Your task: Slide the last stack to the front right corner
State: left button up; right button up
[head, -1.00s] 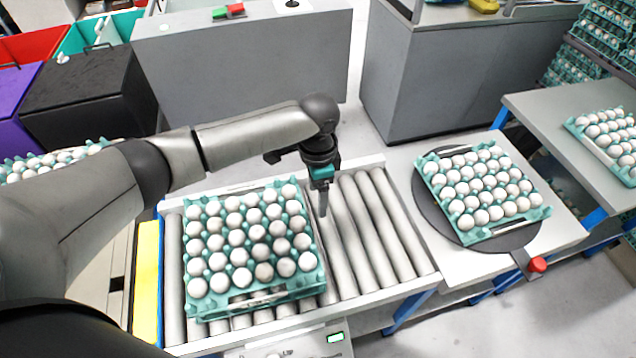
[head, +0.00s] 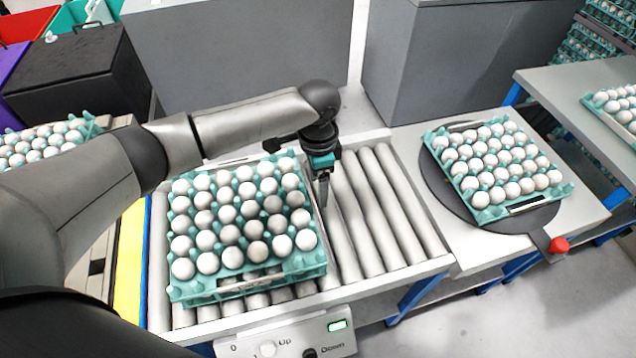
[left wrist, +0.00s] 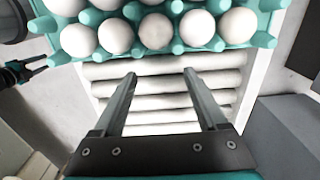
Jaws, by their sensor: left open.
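A stack of teal egg trays (head: 250,284) full of white eggs sits on the left part of the roller conveyor. My left gripper (head: 324,203) points down just right of the stack, low over the rollers; whether it touches the tray I cannot tell. In the left wrist view the left gripper (left wrist: 160,74) is open with nothing between its fingers, and the tray edge (left wrist: 262,40) lies just beyond the fingertips. The right gripper is not in the head view; a dark gripper (left wrist: 30,70) with parted fingers shows at the left edge of the left wrist view.
The roller conveyor (head: 385,215) is bare right of my left gripper. A round dark turntable (head: 448,207) carries another egg tray (head: 545,197) and has a red-knobbed lever (head: 558,245). A control box (head: 285,340) stands at the front. More eggs sit at far left and on the right table (head: 560,85).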

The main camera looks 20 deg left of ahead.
aim_at(318, 215)
pick_arm(q)
notch_tip(318, 215, down, 3)
jog(key=b, duration=0.3)
jog(key=shift+f, duration=0.2)
notch_tip(318, 215, down, 5)
jog(key=shift+f+b, duration=0.15)
jog(key=shift+b, duration=0.5)
jog(key=shift+s+a+p, duration=0.65)
jog(key=shift+a+p, duration=0.3)
jog(key=shift+p, duration=0.15)
jog(key=shift+s+a+p, duration=0.5)
jog(key=shift+a+p, duration=0.15)
jog(key=shift+a, duration=0.1)
jog(key=shift+s+a+p, duration=0.5)
jog(key=shift+a+p, duration=0.1)
jog(key=shift+a, duration=0.15)
jog(key=shift+s+a+p, duration=0.5)
jog(key=shift+a+p, duration=0.15)
jog(key=shift+a, duration=0.1)
jog(key=shift+s+a+p, duration=0.6)
jog(key=shift+s+a, duration=0.05)
jog(key=shift+a, duration=0.35)
